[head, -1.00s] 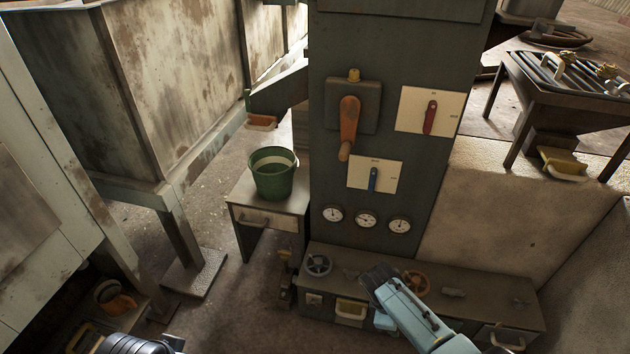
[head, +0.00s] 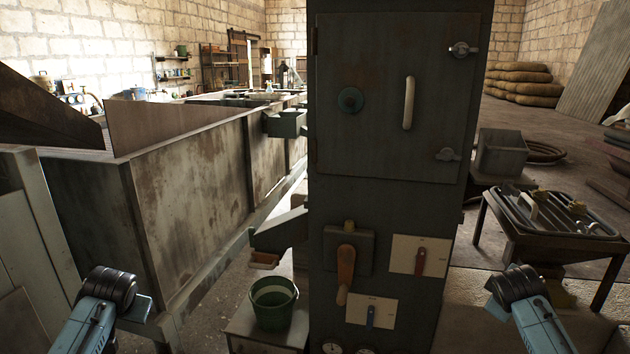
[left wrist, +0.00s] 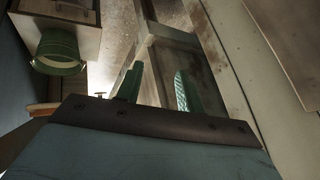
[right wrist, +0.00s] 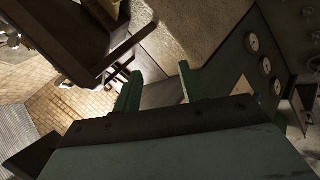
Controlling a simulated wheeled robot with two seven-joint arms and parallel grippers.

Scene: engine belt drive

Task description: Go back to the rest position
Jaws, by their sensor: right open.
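My left arm shows at the lower left of the head view, with its gripper partly hidden behind the wrist. In the left wrist view my left gripper (left wrist: 157,88) has two green fingers standing apart with nothing between them. My right arm shows at the lower right of the head view. In the right wrist view my right gripper (right wrist: 160,85) is open and empty, its green fingers apart. Both arms are raised on either side of the dark machine cabinet (head: 395,205), clear of its front.
A rusty trough (head: 200,205) runs along the left.

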